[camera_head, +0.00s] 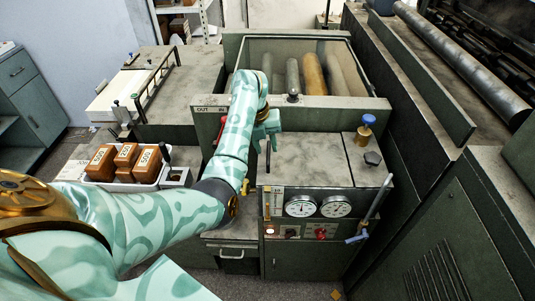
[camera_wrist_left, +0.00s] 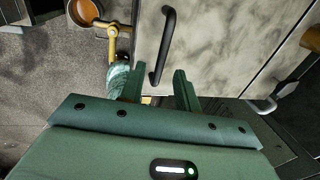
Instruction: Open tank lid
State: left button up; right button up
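The tank lid (camera_head: 308,160) is a worn grey flat panel on top of the cabinet with the gauges. It lies flat and looks shut. Its dark bar handle (camera_head: 268,158) is at the lid's left edge, and it shows larger in the left wrist view (camera_wrist_left: 167,42). My left gripper (camera_head: 268,128) is over the lid's back left corner. In the left wrist view the two green fingers (camera_wrist_left: 157,72) are apart, with the near end of the handle appearing between them. I cannot tell whether they touch it. My right gripper is not in view.
Two gauges (camera_head: 318,206) are on the cabinet front, beside a lever (camera_head: 372,205). An open trough with rollers (camera_head: 313,74) lies behind. A white tray (camera_head: 128,186) holds brown blocks.

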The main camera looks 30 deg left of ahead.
pick_arm(q)
jog(key=shift+w+d+f, duration=0.1)
jog(key=shift+d+f, duration=0.05)
jog(key=shift+f, duration=0.65)
grip_shut()
jog(key=shift+r, duration=0.15)
